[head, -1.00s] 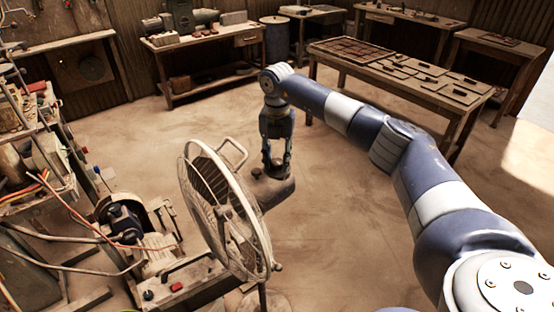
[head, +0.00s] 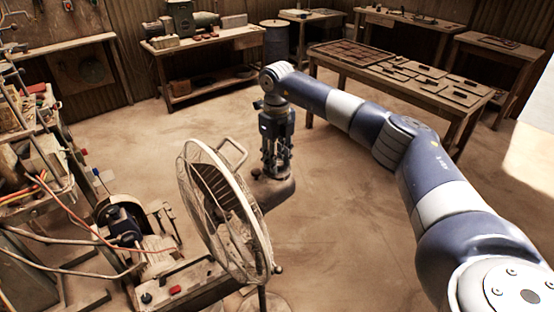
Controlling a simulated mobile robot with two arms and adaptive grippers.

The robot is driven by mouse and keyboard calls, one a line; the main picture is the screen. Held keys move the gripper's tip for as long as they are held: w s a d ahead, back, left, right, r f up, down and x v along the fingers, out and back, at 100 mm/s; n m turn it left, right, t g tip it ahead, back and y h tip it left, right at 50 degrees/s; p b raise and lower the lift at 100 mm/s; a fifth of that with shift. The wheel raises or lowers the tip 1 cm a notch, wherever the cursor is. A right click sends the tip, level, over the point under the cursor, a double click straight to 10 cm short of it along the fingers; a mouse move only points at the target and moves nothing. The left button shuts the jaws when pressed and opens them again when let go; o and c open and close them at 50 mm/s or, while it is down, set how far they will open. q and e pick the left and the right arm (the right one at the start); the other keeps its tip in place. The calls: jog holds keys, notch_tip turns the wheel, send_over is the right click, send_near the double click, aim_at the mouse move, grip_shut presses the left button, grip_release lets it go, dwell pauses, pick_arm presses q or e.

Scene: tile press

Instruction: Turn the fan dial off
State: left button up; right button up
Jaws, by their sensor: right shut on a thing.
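The metal fan (head: 222,210) stands in the front middle, its round wire cage facing left. A dark rounded housing (head: 272,193) shows behind the cage, with a small dark knob (head: 256,172) at its left edge. My right gripper (head: 277,172) points straight down onto the top of this housing. Its fingers are shut on a small part there, apparently the fan dial, which the fingers hide. The dial's setting cannot be read. My left gripper is not in view.
A machine with a motor (head: 125,222), red button and loose cables stands left of the fan. A wooden table (head: 425,84) with tiles is behind my right arm. A workbench (head: 205,45) stands at the back. The floor between is clear.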

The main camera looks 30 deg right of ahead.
jog(key=n, duration=0.4)
jog(key=shift+r+n, duration=0.1)
jog(key=shift+n, duration=0.2)
jog(key=shift+n+b, duration=0.3)
jog(key=shift+n, duration=1.6)
jog(key=o, duration=1.1)
notch_tip(320, 180, up, 12)
